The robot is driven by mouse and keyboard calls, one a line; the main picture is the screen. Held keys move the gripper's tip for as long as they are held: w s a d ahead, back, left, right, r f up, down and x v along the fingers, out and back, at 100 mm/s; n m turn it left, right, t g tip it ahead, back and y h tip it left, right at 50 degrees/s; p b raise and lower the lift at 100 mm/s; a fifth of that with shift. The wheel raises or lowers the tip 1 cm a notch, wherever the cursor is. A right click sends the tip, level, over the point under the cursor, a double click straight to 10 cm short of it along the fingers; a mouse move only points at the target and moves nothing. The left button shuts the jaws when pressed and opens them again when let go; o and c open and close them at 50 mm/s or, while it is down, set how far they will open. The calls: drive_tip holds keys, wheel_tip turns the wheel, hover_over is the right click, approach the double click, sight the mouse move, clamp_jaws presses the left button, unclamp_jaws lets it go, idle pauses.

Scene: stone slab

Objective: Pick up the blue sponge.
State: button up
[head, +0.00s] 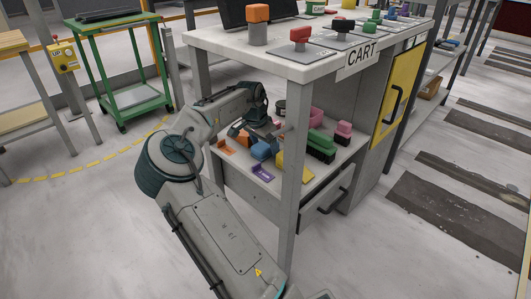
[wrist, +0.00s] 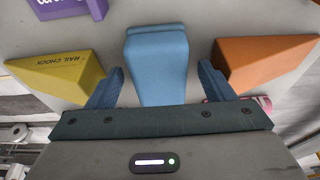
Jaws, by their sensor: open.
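The blue sponge (wrist: 157,62) is a blue block in the middle of the wrist view. In the head view the blue sponge (head: 262,150) lies on the lower shelf (head: 342,157) of the cart, partly hidden by my arm. My gripper (wrist: 160,84) is open, with one finger on each side of the sponge's near part in the wrist view. Gaps show between the fingers and the sponge. I cannot tell how far down the fingers reach. In the head view my gripper (head: 262,125) is inside the cart, under its top.
A yellow rail chock (wrist: 62,75) lies left of the sponge and an orange wedge (wrist: 262,60) right of it. A purple block (head: 264,173) lies near the shelf's front edge. Green (head: 321,141) and pink (head: 343,131) items stand farther right. The cart's top (head: 300,66) and corner leg (head: 295,150) bound the opening.

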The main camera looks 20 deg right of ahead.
drive_tip(key=c, duration=1)
drive_tip(key=shift+r, duration=0.1)
